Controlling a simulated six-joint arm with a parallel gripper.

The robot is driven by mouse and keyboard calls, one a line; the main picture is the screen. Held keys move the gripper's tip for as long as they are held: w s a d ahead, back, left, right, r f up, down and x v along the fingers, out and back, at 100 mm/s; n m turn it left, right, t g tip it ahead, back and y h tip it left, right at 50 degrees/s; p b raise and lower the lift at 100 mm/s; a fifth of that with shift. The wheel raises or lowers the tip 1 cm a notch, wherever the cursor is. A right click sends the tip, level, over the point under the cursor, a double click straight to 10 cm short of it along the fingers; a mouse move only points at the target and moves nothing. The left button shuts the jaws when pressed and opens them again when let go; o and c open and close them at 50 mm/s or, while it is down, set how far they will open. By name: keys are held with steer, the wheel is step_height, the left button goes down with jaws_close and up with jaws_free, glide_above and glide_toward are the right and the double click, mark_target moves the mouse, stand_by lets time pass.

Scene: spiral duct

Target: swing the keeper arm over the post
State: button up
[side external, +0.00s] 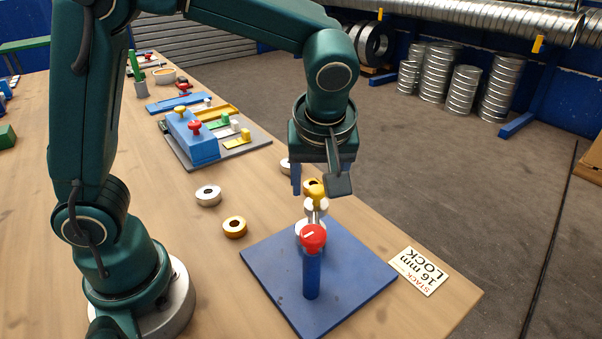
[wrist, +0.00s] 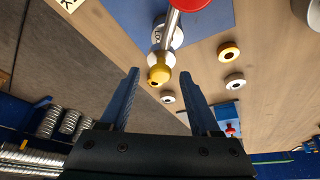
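A blue base plate (side external: 355,270) lies on the table and bears a blue upright (side external: 311,278) with a red cap (side external: 313,238). A steel keeper arm (wrist: 172,28) runs from the red cap to a yellow knob (side external: 314,188), with a white piece (side external: 317,206) just before the knob. A white ring (wrist: 176,37) with lettering sits on the plate beside the arm; the post is not clearly visible. My gripper (wrist: 159,74) is open, its blue fingers spread. In the wrist view the yellow knob appears between the fingertips; contact cannot be told.
Loose white (side external: 208,195) and orange (side external: 235,227) rings lie left of the plate. A card reading "STACK 16 mm LOCK" (side external: 419,271) lies to its right. A grey tray with a blue block (side external: 192,138) stands farther back. The table edge is close on the right.

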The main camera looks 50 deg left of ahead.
mark_target(316, 213)
steer(key=shift+v, duration=2.55)
steer(key=shift+w+a+r, duration=0.1)
steer(key=shift+a+r, duration=0.1)
steer(key=shift+a, duration=0.05)
steer(key=s+a+r+n, duration=0.1)
steer(key=s+a+r, duration=0.2)
steer(key=a, duration=0.1)
steer(key=s+f+m+t+h, duration=0.2)
steer(key=s+f+m, duration=0.3)
steer(key=s+m, duration=0.3)
steer(key=d+m+h, duration=0.1)
steer(key=m, duration=0.3)
steer(key=shift+t+h, duration=0.4)
steer(key=shift+s, duration=0.1)
